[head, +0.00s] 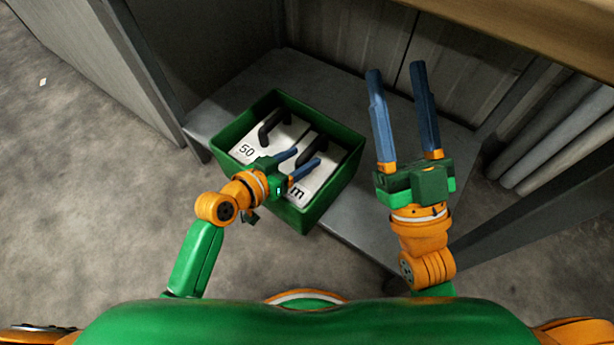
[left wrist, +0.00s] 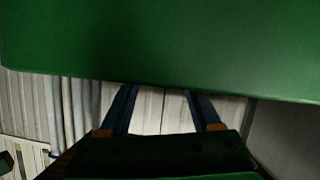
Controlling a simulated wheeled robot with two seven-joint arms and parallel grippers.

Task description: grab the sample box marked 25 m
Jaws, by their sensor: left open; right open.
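A green crate (head: 228,131) stands on a grey shelf and holds two white-topped sample boxes with dark handles. The left box (head: 248,151) reads 50. The right box (head: 318,178) shows only an "m"; my left gripper hides the rest of its marking. My left gripper (head: 307,157) is open and empty, over the right box and near its handle (head: 313,150) in the head view; contact cannot be told. In the left wrist view, a green surface (left wrist: 170,45), probably the crate, fills the top. My right gripper (head: 395,68) is open and empty, right of the crate.
The grey shelf (head: 290,68) has bare room behind and right of the crate. A grey panel (head: 90,70) stands at left, a wooden top (head: 520,30) overhangs at upper right. Grey tubes (head: 560,140) lie at right.

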